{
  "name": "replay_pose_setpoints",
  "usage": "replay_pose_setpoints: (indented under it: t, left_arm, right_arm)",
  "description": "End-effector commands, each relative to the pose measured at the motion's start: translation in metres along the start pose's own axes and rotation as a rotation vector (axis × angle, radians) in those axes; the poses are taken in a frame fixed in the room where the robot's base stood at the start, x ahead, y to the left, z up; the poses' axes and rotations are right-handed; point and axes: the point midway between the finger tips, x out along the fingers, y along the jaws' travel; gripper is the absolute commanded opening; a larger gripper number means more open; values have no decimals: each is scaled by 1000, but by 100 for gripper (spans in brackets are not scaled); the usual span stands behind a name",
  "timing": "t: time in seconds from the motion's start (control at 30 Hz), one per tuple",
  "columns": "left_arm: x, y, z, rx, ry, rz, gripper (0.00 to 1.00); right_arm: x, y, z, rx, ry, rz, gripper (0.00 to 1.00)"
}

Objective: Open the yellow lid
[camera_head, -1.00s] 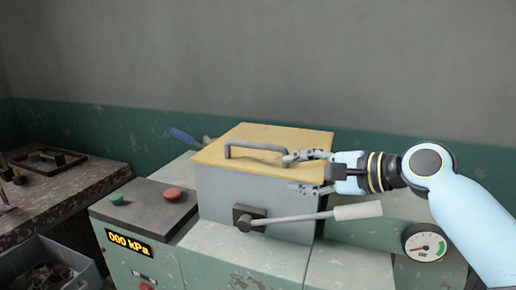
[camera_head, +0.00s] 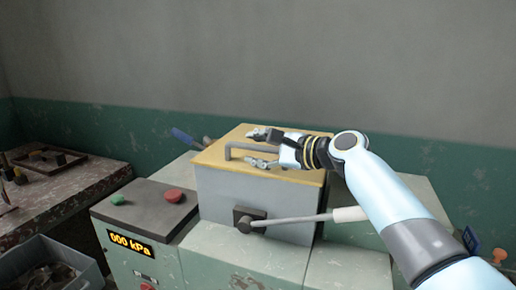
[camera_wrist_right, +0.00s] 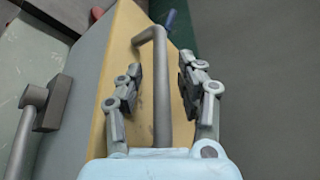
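The yellow lid (camera_head: 300,176) lies flat and shut on a grey box (camera_head: 256,196) in the head view. A grey bar handle (camera_head: 229,151) stands on the lid. My right gripper (camera_head: 256,148) is over the lid, with its fingers at the handle. In the right wrist view the two fingers (camera_wrist_right: 159,70) are apart, one on each side of the handle (camera_wrist_right: 161,95), with gaps between them and the bar. The yellow lid (camera_wrist_right: 118,60) shows beneath them. My left gripper is not in view.
A lever (camera_head: 290,219) with a pale grip sticks out from the box front. A panel with a green button (camera_head: 117,199), a red button (camera_head: 174,195) and a "000 kPa" display (camera_head: 130,244) stands left. A grey bin (camera_head: 62,252) holds scraps. A blue-handled tool (camera_head: 182,136) lies behind the box.

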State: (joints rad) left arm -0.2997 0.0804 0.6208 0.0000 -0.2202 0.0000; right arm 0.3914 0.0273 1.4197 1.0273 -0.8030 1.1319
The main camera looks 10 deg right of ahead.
Motion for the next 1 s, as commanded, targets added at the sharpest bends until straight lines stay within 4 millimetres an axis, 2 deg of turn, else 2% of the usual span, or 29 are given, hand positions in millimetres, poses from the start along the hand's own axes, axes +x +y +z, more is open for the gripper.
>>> replay_pose_setpoints:
  t: [0.17, 0.47, 0.87, 1.0]
  left_arm:
    - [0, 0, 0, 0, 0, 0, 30]
    - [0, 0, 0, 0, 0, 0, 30]
    - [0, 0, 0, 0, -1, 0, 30]
    - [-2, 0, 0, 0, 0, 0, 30]
  right_arm:
    - [0, 0, 0, -1, 0, 0, 38]
    - [0, 0, 0, -1, 0, 0, 0]
    - [0, 0, 0, 0, 0, 1, 0]
    - [3, -7, 1, 11, 0, 5, 0]
